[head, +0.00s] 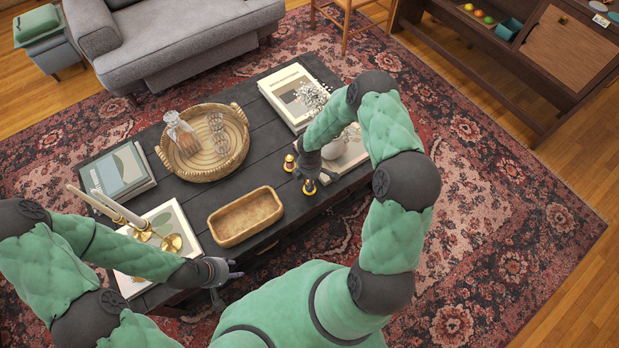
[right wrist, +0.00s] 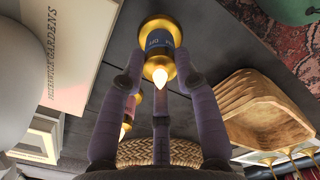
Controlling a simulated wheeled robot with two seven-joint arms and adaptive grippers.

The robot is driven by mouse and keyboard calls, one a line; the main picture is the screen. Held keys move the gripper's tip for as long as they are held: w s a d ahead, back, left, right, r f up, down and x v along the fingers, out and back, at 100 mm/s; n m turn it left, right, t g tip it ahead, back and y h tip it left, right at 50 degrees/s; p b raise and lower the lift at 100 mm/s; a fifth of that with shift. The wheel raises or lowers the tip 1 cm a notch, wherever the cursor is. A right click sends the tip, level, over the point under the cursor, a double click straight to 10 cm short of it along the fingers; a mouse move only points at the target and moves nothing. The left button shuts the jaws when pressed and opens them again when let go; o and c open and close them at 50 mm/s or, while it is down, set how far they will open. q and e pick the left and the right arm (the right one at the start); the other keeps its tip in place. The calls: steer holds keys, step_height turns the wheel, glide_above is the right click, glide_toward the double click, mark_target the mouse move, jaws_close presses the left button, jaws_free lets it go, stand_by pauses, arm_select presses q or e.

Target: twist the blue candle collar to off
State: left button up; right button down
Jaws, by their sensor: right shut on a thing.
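The blue-collared gold candle (right wrist: 158,60) is in the right wrist view, with white lettering on its blue collar (right wrist: 159,40) and a bright flame-shaped tip. My right gripper (right wrist: 160,70) is shut on it, its fingers around the collar. In the head view the right gripper (head: 309,172) is at the right part of the dark table, and a gold candle (head: 309,188) shows just below it. A second gold candle (head: 289,162) stands to its left; in the right wrist view a candle with a reddish collar (right wrist: 131,108) also glows. My left gripper (head: 228,280) is open and empty by the table's front edge.
The dark coffee table (head: 270,100) also holds a wooden bowl (head: 245,216), a wicker tray (head: 183,178) with glassware, books (head: 118,172), and tall candles in brass holders (head: 170,243). A white vase and book lie close to the right gripper.

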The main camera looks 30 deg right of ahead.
steer(key=n+p, duration=0.2)
steer(key=n, duration=0.2)
steer(key=shift+r+n, duration=0.1)
steer(key=shift+n, duration=0.2)
steer(key=shift+n+p, duration=0.65)
steer(key=shift+n, duration=1.25)
steer(key=c, duration=0.9)
jaws_free()
step_height(320, 180, up, 12)
